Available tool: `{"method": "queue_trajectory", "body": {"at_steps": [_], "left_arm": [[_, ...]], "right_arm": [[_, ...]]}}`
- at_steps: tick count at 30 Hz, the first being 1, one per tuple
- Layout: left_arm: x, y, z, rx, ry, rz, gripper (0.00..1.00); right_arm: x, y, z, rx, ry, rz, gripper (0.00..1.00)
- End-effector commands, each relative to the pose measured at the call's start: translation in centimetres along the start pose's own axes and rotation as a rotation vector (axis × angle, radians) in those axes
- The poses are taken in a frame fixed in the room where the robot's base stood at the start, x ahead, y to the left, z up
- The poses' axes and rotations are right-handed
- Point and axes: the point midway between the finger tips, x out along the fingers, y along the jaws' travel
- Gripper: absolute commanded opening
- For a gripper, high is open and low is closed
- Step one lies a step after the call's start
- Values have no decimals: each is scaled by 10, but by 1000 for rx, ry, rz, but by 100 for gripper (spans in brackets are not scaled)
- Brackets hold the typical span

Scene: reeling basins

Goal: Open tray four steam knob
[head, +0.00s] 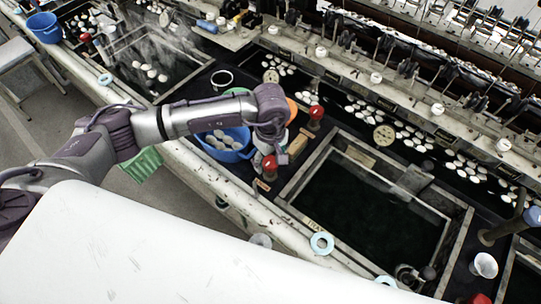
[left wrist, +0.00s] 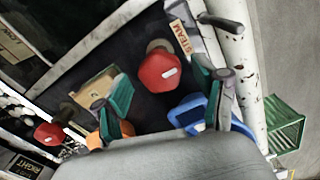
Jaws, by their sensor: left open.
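A red steam knob (left wrist: 160,72) sits beside a STEAM label (left wrist: 182,37) in the left wrist view. It also shows in the head view (head: 269,165), just below my left gripper (head: 268,148). The teal fingers of my left gripper (left wrist: 161,86) are spread apart, with nothing held. The knob appears between and beyond the fingertips; I see no contact, and the exact gap cannot be told. A second red knob (left wrist: 48,133) is farther off, also in the head view (head: 316,113). The tray label (head: 316,224) is too small to read fully. My right gripper is not in view.
A dark water basin (head: 370,210) lies right of the knob. A blue bowl (head: 222,153) with cocoons is left of it. A tan block (head: 298,143) and an orange thing (head: 292,108) are close by. A green basket (head: 142,164) is below the bench edge.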

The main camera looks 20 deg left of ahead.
Motion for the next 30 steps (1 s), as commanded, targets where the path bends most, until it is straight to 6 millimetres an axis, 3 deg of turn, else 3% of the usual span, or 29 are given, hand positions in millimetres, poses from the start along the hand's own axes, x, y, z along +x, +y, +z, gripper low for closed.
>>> {"method": "queue_trajectory", "body": {"at_steps": [11,22,30], "left_arm": [[6,0,0,1,0,1,71],[6,0,0,0,0,1,11],[7,0,0,-29,0,1,11]], "right_arm": [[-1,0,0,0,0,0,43],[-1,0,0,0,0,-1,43],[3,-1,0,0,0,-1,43]]}}
